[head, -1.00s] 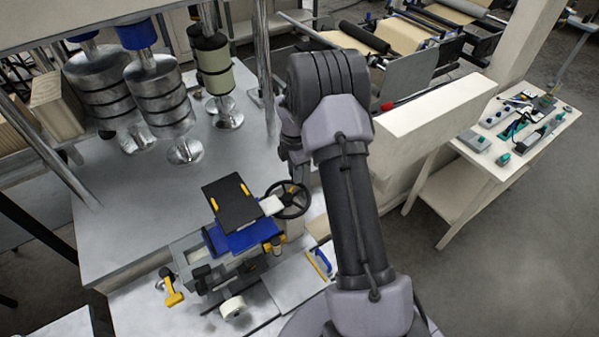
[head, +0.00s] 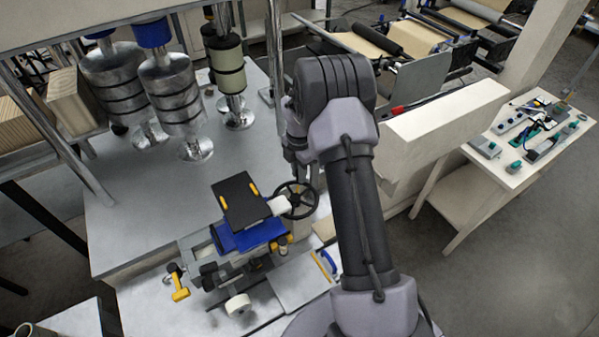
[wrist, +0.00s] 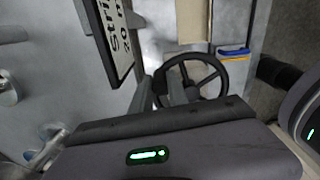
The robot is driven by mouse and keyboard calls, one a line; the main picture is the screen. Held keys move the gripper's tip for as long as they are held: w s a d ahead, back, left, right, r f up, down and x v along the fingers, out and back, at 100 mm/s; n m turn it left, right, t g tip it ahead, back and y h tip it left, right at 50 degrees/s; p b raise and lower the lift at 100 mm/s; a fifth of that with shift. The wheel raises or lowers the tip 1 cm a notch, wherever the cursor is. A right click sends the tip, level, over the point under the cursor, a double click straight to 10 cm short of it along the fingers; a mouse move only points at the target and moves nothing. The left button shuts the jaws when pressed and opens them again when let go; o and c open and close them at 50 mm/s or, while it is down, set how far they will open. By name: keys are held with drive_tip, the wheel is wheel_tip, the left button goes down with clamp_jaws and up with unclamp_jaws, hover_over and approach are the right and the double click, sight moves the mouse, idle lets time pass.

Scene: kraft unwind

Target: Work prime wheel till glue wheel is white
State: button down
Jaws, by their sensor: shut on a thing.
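The prime wheel appears to be the black spoked handwheel (head: 297,200) on the right side of the small blue and grey machine (head: 240,238). It also shows in the wrist view (wrist: 194,88). My gripper (wrist: 163,84) is shut on the wheel's near left rim. In the head view my arm partly hides the gripper above the wheel. A pale round wheel or roll (head: 238,305) is at the machine's front; I cannot tell if it is the glue wheel.
A black panel (head: 239,200) with yellow clips tops the machine, close beside the wheel. Metal rollers (head: 170,90) hang at the back left. A cream cabinet (head: 440,125) stands right of my arm, and a tool table (head: 520,165) beyond. The grey tabletop (head: 150,210) left of the machine is clear.

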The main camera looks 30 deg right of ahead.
drive_tip(key=c, duration=1.3)
unclamp_jaws()
drive_tip(key=shift+a, duration=0.1)
wheel_tip(320, 180, up, 17)
drive_tip(key=shift+r+p, duration=0.2)
drive_tip(key=shift+p, duration=0.35)
drive_tip(key=s+a+f+m+t+b, duration=0.3)
drive_tip(key=s+a+m+t+b, duration=0.1)
drive_tip(key=s+a+m+b, duration=1.2)
drive_tip(key=s+a+f+m+b, duration=0.1)
drive_tip(key=s+f+m+b, duration=0.1)
drive_tip(key=s+f+b, duration=0.1)
drive_tip(key=s+a+f+m+t+y+b, duration=0.1)
drive_tip(key=s+f+m+b, duration=0.2)
drive_tip(key=s+b, duration=0.1)
drive_tip(key=s+a+f+m+y+b, duration=0.1)
drive_tip(key=s+a+f+m+b, duration=0.1)
drive_tip(key=s+f+m+b, duration=0.1)
drive_tip(key=shift+s+f+t+b, duration=0.2)
drive_tip(key=shift+s+f+b, duration=0.1)
drive_tip(key=shift+s, duration=0.35)
drive_tip(key=shift+s+f+t+b, duration=0.2)
drive_tip(key=shift+s+f+b, duration=0.1)
drive_tip(key=shift+s, duration=0.35)
